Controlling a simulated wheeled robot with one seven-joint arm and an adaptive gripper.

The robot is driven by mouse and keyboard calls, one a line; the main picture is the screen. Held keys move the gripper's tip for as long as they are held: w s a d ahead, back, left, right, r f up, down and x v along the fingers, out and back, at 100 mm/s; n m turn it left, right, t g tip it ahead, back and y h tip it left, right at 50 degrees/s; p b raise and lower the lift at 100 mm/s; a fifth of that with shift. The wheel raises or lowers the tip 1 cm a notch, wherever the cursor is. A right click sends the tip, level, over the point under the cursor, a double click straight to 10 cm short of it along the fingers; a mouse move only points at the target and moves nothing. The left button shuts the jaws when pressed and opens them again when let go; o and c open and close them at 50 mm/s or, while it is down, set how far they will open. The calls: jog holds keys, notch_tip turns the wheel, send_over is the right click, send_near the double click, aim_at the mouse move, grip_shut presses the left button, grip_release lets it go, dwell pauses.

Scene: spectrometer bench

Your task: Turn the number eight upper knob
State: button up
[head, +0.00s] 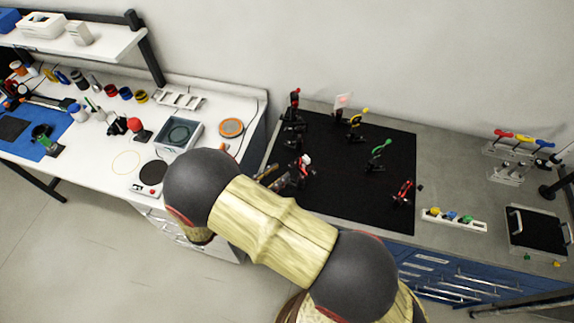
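A black breadboard mat (335,190) lies on the grey bench. Several small optical mounts stand on it: a red one (294,98) at the back left, a yellow one (356,119), a green one (378,153), a red one (403,193) at the front right, and a red-and-white one (304,161) at the left. Number labels are too small to read, so I cannot tell which has the number eight upper knob. My gripper (283,178) shows partly beyond my arm, close to the red-and-white mount. Its fingers are small and partly hidden; contact is unclear.
A white strip with coloured knobs (455,218) and a black tray (538,230) are on the right. A wall stands behind.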

aim_at(292, 165)
jog(key=x, duration=0.4)
jog(key=shift+d, duration=0.25)
jog(key=shift+w, duration=0.1)
jog(key=c, duration=0.7)
grip_shut()
